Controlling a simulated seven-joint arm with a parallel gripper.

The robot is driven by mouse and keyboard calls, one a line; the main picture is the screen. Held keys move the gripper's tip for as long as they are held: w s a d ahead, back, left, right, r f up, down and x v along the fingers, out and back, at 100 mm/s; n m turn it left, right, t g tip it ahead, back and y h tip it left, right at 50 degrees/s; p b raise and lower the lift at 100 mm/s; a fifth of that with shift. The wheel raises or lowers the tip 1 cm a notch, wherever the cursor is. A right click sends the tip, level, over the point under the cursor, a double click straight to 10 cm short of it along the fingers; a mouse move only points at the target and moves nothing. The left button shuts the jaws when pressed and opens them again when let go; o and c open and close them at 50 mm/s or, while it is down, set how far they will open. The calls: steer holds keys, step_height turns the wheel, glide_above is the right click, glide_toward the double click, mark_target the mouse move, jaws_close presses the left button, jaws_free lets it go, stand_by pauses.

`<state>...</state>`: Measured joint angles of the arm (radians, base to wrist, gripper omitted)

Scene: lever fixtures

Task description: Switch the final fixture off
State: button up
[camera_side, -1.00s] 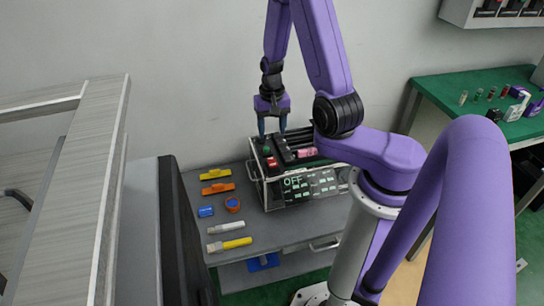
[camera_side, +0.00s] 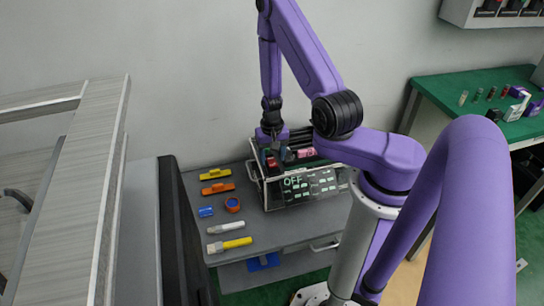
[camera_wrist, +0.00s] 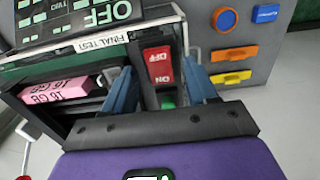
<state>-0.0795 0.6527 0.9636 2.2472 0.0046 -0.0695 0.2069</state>
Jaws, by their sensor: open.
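The final fixture is a rack with a "FINAL TEST" label (camera_wrist: 103,43) and a dark panel (camera_side: 310,186) reading OFF. Its red rocker switch (camera_wrist: 157,65), marked OFF and ON, shows in the wrist view, with a green part (camera_wrist: 168,101) at the ON end. My gripper (camera_wrist: 160,76) is open, with its blue fingers on either side of the switch. I cannot tell whether they touch it. In the side view my gripper (camera_side: 274,152) is down at the rack's top left, partly hiding the switch there.
A pink "16 GB" module (camera_wrist: 58,92) sits in the rack beside my gripper. Yellow and orange handles (camera_side: 217,188), blue and orange round parts and two pale and yellow tools lie on the grey bench (camera_side: 270,242) to the left. The wall is close behind.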

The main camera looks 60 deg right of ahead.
steer(key=shift+f, duration=0.25)
steer(key=c, duration=1.1)
steer(key=shift+o, duration=0.2)
steer(key=shift+a, duration=0.15)
steer(key=shift+s+a+t+h, duration=0.15)
steer(key=shift+s+t+h, duration=0.1)
steer(key=shift+t+h, duration=0.35)
steer(key=shift+s+a+f+t+h, duration=0.1)
steer(key=shift+t+h, duration=0.4)
